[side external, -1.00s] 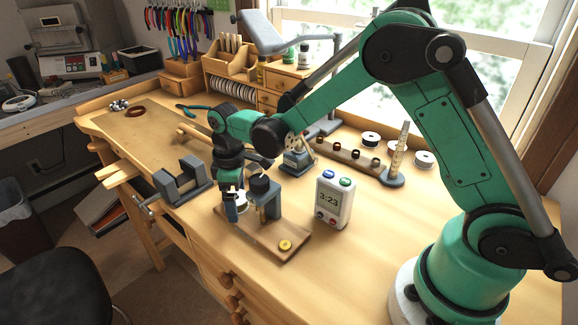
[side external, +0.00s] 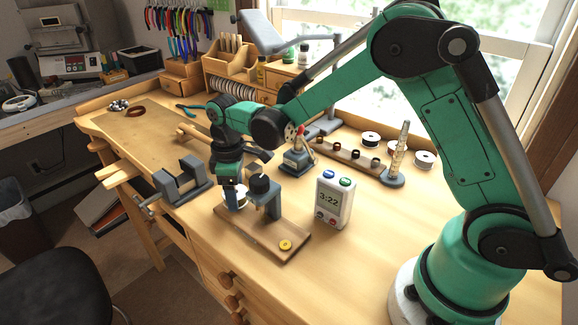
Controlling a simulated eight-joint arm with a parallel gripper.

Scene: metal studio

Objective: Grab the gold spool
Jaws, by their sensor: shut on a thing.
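A small gold round piece with a darker centre, which looks like the gold spool (side external: 285,245), lies flat on the near right end of the wooden board (side external: 262,239). My gripper (side external: 234,205) is at the board's far left end, beside the dark upright fixture (side external: 268,198). The gripper is apart from the gold piece. It is shut on a pale, round, spool-like thing (side external: 241,198), partly hidden by the fingers and small in view. I cannot tell whether this thing touches the board.
A white timer (side external: 334,200) reading 3:22 stands right of the board. A grey vise (side external: 181,181) is to the left. Behind are a red-topped grey device (side external: 297,160), a rack of small spools (side external: 345,153) and white spools (side external: 424,160). The bench front is clear.

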